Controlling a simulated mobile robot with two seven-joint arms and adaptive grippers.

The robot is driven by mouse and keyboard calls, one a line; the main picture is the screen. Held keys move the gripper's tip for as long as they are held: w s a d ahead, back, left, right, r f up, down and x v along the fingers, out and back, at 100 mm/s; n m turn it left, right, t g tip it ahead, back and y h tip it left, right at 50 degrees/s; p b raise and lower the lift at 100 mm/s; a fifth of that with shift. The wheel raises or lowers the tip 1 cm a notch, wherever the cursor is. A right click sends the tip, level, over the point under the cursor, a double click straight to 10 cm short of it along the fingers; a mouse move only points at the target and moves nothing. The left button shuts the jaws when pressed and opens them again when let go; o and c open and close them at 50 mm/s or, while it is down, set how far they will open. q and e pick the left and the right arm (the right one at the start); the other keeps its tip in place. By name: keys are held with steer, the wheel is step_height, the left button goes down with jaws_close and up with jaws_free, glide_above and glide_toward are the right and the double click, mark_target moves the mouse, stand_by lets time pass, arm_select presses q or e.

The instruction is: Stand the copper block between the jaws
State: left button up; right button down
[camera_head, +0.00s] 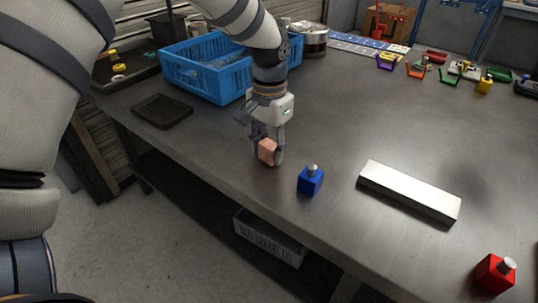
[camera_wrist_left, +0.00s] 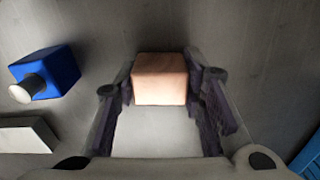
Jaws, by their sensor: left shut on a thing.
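The copper block (camera_head: 267,151) is in my left gripper (camera_head: 267,153), between the two fingers, at or just above the table top; I cannot tell if it touches. In the left wrist view the block (camera_wrist_left: 160,79) sits between the dark fingertips (camera_wrist_left: 160,88), which are shut on its sides. A blue block with a silver knob (camera_head: 310,182) stands just right of the gripper, apart from it; it also shows in the left wrist view (camera_wrist_left: 50,70). A red block with a silver knob (camera_head: 493,273) stands at the lower right. My right gripper is not in view.
A pale metal bar (camera_head: 409,190) lies right of the blue block; its end shows in the wrist view (camera_wrist_left: 28,136). A blue crate (camera_head: 210,84) and a dark tray (camera_head: 162,110) are behind left. Several coloured items lie at the back right. The table's middle is clear.

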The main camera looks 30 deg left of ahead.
mark_target(270, 144)
arm_select(q)
steer(key=shift+r+p, duration=0.35)
steer(key=shift+r, duration=1.7)
